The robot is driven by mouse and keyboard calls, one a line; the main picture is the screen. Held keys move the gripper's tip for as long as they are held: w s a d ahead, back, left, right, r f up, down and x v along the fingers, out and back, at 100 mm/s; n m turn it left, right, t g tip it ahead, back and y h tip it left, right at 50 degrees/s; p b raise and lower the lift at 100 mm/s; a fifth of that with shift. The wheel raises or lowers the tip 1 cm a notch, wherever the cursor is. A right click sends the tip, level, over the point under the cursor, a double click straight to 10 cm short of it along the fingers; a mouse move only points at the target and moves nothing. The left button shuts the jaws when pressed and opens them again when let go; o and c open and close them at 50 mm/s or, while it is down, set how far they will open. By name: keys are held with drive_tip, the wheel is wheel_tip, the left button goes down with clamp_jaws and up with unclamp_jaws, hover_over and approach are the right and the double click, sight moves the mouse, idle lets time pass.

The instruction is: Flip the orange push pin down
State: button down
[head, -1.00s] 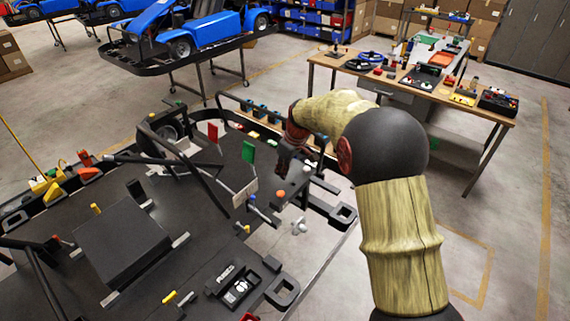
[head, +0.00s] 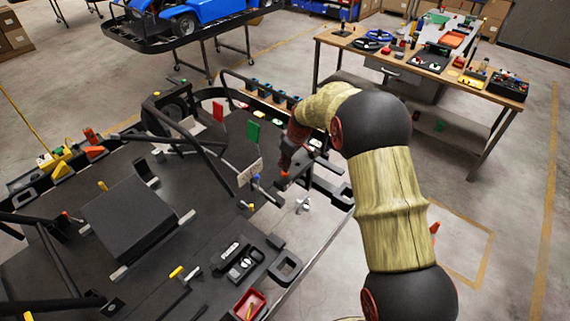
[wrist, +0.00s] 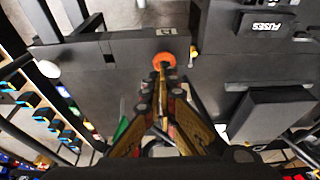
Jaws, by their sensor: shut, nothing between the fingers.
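The orange push pin (wrist: 164,60) shows in the wrist view as a round orange head on the dark kart stand, just beyond my fingertips. My gripper (wrist: 161,84) is shut and empty, with its tips close to the near side of the head. I cannot tell whether they touch it. In the head view my gripper (head: 282,182) is low over the right edge of the stand, and a small orange patch of the pin (head: 285,174) shows at its tip. The rest of the pin is hidden by the gripper, and its tilt cannot be told.
A red flag (head: 218,112) and a green flag (head: 253,132) stand left of my gripper, near dark kart tubes. A white plate (head: 250,172) is close by. A wooden workbench (head: 335,42) stands behind at the right.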

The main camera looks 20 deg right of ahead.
wheel_tip(320, 180, down, 2)
drive_tip(key=shift+f+b, duration=0.25)
drive_tip(key=shift+b, duration=0.8)
drive_tip(key=shift+s, duration=0.2)
drive_tip(key=shift+f, duration=0.15)
drive_tip(key=shift+r, duration=0.55)
drive_tip(key=r+p, duration=0.1)
drive_tip(key=r, duration=0.2)
drive_tip(key=shift+w+a+r+p, duration=0.1)
drive_tip(key=shift+w+r+p, duration=0.1)
drive_tip(key=shift+r+p, duration=0.15)
wheel_tip(320, 180, up, 10)
drive_tip(key=b, duration=0.1)
hover_over(291, 179)
drive_tip(key=shift+a+f, duration=0.1)
drive_tip(key=shift+f, duration=0.1)
